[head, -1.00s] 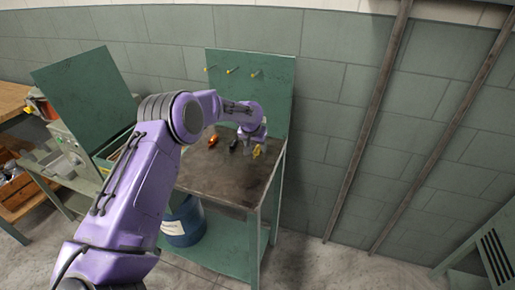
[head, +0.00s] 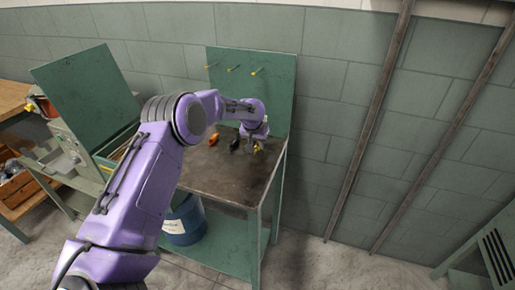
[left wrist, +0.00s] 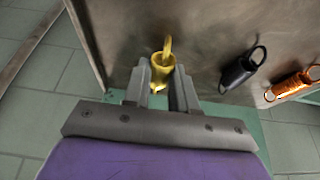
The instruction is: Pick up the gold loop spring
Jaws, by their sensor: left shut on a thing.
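The gold loop spring (left wrist: 162,71) is between the two fingers of my left gripper (left wrist: 160,88) in the left wrist view, with its loop pointing away from the palm. My left gripper is shut on it. In the head view, the left gripper (head: 254,139) is at the right part of the bench top, and only a bit of the gold spring (head: 257,147) shows beneath it. I cannot tell whether the spring touches the bench. My right gripper is not in view.
A black spring (left wrist: 238,72) and an orange spring (left wrist: 288,86) lie on the bench top (head: 228,186) beside the gold one. A green back panel (head: 277,95) with yellow-tipped pegs (head: 254,72) rises behind. A blue bin (head: 184,222) stands below. The bench front is clear.

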